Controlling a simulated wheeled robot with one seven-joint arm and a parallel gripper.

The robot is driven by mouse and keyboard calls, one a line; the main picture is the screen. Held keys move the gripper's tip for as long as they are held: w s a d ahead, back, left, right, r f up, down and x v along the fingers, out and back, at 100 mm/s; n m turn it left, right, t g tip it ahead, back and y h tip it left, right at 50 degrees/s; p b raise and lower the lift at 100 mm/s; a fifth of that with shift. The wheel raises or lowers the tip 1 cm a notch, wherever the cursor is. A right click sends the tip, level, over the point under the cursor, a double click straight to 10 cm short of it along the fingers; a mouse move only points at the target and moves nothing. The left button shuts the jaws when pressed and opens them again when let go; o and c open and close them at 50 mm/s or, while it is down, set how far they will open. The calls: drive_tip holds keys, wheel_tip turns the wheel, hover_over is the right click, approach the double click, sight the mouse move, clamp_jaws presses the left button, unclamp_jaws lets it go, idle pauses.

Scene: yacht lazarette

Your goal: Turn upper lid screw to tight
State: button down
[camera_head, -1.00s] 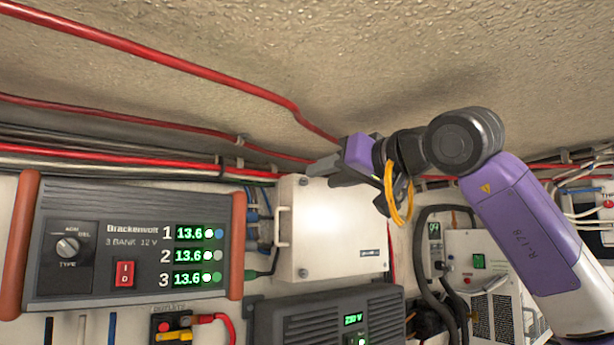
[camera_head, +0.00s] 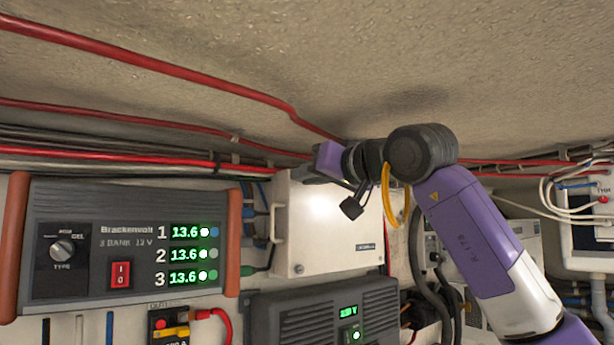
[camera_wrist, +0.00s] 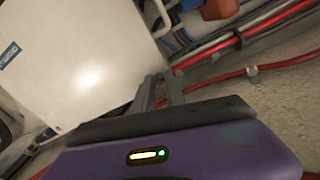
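The white box (camera_head: 332,238) hangs on the wall with its lid facing me. Its lower lid screw (camera_head: 299,269) shows near the lower left corner. The upper lid screw is hidden behind my gripper (camera_head: 300,178), which is at the box's upper left corner. In the wrist view the white box (camera_wrist: 80,65) fills the upper left. There the two fingers of my gripper (camera_wrist: 160,80) point at the box's corner with a narrow gap between them. I cannot tell whether they touch or hold the screw.
A battery charger (camera_head: 125,240) with green readouts is left of the box, and a dark vented unit (camera_head: 300,325) sits below it. Red cables (camera_head: 150,69) run along the ceiling and wall above. A handle (camera_head: 277,224) sticks out at the box's left edge.

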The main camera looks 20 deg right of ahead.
drive_tip(key=shift+b, duration=0.3)
drive_tip(key=m+b, duration=0.5)
drive_tip(key=m, duration=0.4)
drive_tip(key=m+b, duration=0.6)
drive_tip(key=m, duration=0.2)
drive_tip(key=shift+d+f+m, duration=0.15)
drive_tip(key=shift+m, duration=0.25)
drive_tip(key=shift+b, duration=0.35)
drive_tip(key=c, duration=1.4)
unclamp_jaws()
drive_tip(key=shift+o, duration=0.2)
drive_tip(key=shift+s, duration=0.1)
